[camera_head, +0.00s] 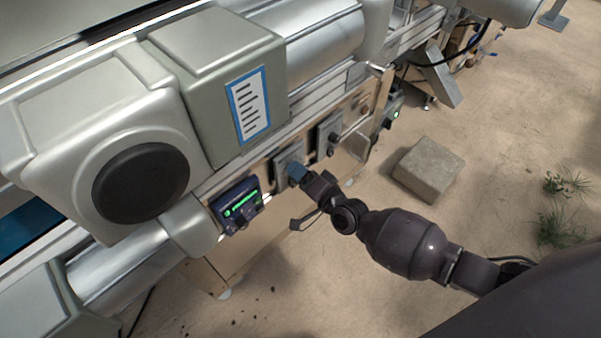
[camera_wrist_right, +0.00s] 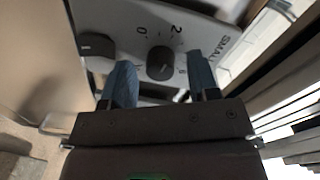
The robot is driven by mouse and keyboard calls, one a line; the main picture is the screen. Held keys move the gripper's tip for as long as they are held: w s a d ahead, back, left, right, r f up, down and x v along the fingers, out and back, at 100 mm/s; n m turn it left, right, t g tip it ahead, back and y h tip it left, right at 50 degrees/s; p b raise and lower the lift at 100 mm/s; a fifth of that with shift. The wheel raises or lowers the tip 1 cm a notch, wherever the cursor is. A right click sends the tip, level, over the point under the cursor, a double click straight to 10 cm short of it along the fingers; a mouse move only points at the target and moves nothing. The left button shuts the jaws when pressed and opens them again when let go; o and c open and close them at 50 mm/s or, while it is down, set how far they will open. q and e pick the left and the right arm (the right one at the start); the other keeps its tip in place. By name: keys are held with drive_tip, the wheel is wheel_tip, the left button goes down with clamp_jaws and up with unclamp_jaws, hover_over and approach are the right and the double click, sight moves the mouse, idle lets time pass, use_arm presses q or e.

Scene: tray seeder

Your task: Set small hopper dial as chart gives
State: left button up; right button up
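The small hopper dial (camera_wrist_right: 161,63) is a round black knob on a pale grey plate (camera_wrist_right: 205,35) marked "SMALL", with 0 and 2 readable on its scale. Its pointer setting is too unclear to read. My right gripper (camera_wrist_right: 161,84) is open; its blue fingers stand on either side of the knob with gaps showing. In the head view the right gripper (camera_head: 298,175) is at a grey plate (camera_head: 287,157) on the machine's front, where it hides the knob. The chart (camera_head: 250,105) is a white sheet with a blue border on a grey housing; its lines are too small to read. My left gripper is not in view.
A blue unit with a green display (camera_head: 240,207) is left of the right gripper. Another plate with a knob (camera_head: 329,134) is to its right, then a box with a green light (camera_head: 393,113). A stone block (camera_head: 429,169) lies on the sandy floor.

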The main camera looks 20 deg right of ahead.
use_arm(q)
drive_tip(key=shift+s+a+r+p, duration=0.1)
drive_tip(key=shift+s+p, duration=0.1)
drive_tip(key=shift+p, duration=0.7)
use_arm(e)
drive_tip(key=v, duration=1)
drive_tip(key=shift+s+d, duration=0.15)
drive_tip(key=shift+s, duration=0.25)
drive_tip(key=shift+r, duration=0.1)
